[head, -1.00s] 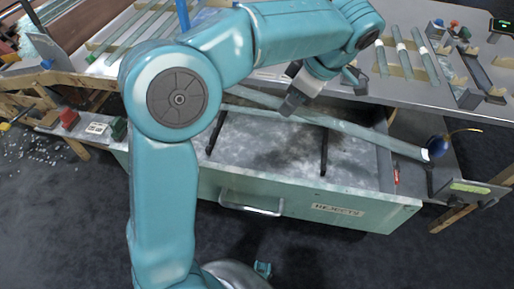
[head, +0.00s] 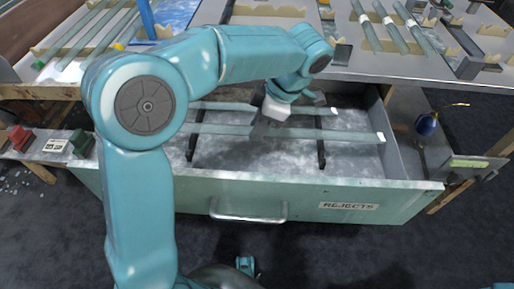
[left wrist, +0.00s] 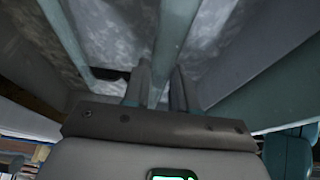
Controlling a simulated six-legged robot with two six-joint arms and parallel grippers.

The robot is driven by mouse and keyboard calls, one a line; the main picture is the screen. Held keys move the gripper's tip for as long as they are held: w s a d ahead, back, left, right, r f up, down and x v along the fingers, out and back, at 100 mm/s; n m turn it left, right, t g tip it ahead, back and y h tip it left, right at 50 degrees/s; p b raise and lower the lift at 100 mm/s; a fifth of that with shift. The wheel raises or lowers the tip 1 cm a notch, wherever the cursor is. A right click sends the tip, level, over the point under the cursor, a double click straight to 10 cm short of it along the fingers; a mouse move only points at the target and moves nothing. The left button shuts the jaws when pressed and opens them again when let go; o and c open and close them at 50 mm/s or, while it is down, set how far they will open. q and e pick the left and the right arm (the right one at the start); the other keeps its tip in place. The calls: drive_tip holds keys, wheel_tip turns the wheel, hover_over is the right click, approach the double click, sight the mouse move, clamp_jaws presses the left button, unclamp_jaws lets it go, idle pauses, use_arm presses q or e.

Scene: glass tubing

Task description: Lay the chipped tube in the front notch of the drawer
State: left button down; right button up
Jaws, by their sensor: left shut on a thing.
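The drawer (head: 262,196) stands open, with a REJECTS label and a bar handle on its front. Inside are two dark rails, a left one (head: 192,147) and a right one (head: 321,150). My left gripper (head: 260,128) is shut on the chipped tube (head: 345,135), a long pale glass tube with a white right end. It lies level across both rails, towards the drawer's front. I cannot tell whether it touches the notches. The left wrist view shows the tube (left wrist: 175,40) between the fingers (left wrist: 158,88). My right gripper is not in view.
A second tube (head: 310,108) lies across the drawer behind the held one; it also shows in the left wrist view (left wrist: 65,35). More tubes (head: 392,25) lie on the bench above. A blue bulb (head: 427,124) stands right of the drawer.

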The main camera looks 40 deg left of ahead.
use_arm(q)
wheel_tip(320, 180, down, 2)
drive_tip(key=shift+f, duration=0.15)
wheel_tip(320, 180, down, 4)
drive_tip(key=shift+f+b, duration=0.2)
drive_tip(key=shift+b, duration=0.85)
drive_tip(key=shift+r, duration=0.1)
drive_tip(key=shift+f, duration=0.35)
drive_tip(key=c, duration=0.9)
unclamp_jaws()
drive_tip(key=shift+r, duration=0.1)
